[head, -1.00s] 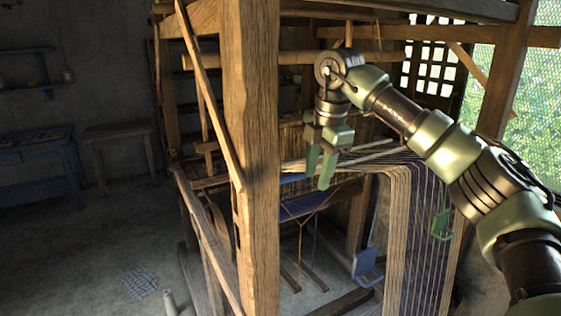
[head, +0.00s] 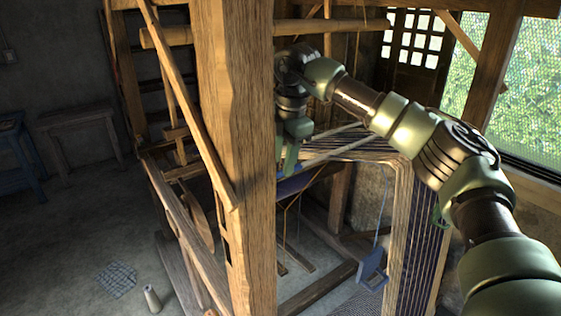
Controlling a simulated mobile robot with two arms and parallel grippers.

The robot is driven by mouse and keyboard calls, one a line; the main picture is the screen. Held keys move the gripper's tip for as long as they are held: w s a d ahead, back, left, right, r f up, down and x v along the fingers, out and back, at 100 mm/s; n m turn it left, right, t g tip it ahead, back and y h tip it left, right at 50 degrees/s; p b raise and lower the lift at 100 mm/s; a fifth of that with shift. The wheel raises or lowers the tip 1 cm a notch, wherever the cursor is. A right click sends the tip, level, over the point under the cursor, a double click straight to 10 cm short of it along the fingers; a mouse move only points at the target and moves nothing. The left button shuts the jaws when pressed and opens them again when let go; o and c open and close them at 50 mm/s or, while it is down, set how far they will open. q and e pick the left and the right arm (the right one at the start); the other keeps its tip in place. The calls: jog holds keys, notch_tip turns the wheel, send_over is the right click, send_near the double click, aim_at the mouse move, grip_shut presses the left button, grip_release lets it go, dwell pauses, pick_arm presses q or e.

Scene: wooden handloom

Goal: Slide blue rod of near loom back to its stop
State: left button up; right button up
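The near wooden loom fills the middle of the head view, with a thick upright post (head: 238,120) in front. Its warp threads (head: 420,235) run over the right side and hang down. A strip of blue-purple cloth (head: 292,187) shows low behind the post. I cannot make out the blue rod for certain. My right gripper (head: 287,165) points down just right of the post, above the cloth. The post hides part of it, so its opening is unclear. My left gripper is not in view.
A blue piece (head: 372,270) hangs on a cord inside the loom frame. A slanted pole (head: 185,95) leans across the post. A pale cone (head: 152,298) and a patterned patch (head: 117,280) are on the floor at left. A wooden table (head: 85,125) stands by the back wall.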

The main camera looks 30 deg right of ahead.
jog(key=shift+w+f, duration=0.2)
jog(key=shift+f, duration=0.35)
jog(key=shift+w+f, duration=0.2)
jog(key=shift+f, duration=0.3)
jog(key=shift+f+p, duration=0.2)
jog(key=shift+p, duration=0.1)
grip_shut()
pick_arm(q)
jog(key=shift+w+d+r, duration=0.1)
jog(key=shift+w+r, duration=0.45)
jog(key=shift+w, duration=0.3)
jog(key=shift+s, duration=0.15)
